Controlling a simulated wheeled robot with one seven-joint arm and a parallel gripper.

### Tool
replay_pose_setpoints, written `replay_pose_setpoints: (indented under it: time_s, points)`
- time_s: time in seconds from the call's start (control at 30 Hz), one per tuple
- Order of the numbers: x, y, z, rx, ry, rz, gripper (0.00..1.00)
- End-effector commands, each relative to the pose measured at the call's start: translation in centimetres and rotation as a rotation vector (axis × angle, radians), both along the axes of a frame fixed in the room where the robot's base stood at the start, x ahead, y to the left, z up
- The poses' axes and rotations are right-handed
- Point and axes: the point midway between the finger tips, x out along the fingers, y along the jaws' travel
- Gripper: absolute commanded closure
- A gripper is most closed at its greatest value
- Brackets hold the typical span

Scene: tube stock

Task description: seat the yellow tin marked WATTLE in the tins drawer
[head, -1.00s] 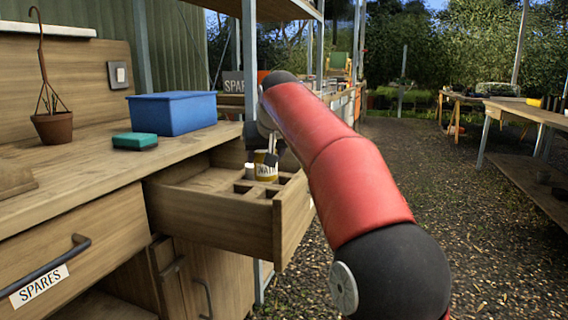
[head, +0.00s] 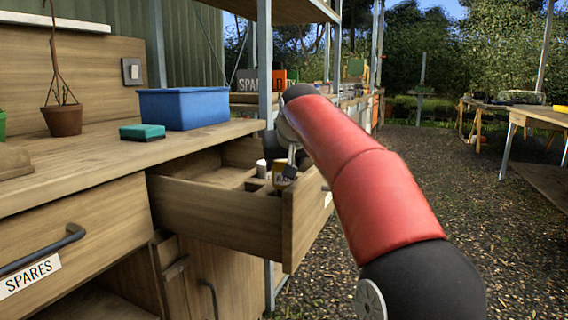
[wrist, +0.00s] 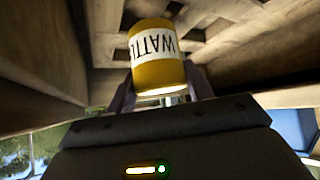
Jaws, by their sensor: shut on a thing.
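The yellow tin with a white band reading WATTLE (wrist: 157,62) is between the fingers of my gripper (wrist: 160,90) in the wrist view, its lettering upside down there. My gripper is shut on it. In the head view the tin (head: 279,170) is at the open drawer (head: 225,215), partly hidden by the gripper and the drawer's side. The drawer has wooden dividers, which show behind the tin in the wrist view. Whether the tin's base touches the drawer floor cannot be told.
A small white thing (head: 262,168) stands in the drawer close to the tin. On the bench are a blue bin (head: 183,109), a green sponge-like block (head: 142,132) and a potted plant (head: 63,120). A shelf post (head: 265,65) rises behind the drawer.

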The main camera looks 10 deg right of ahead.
Motion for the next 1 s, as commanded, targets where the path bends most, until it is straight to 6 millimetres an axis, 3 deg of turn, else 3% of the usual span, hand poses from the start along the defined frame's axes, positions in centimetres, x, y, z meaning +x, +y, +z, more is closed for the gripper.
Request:
replay_pose_setpoints:
  time_s: [1.0]
  points:
    - [0.1,0.2,-4.9,0.011,0.014,0.000,0.78]
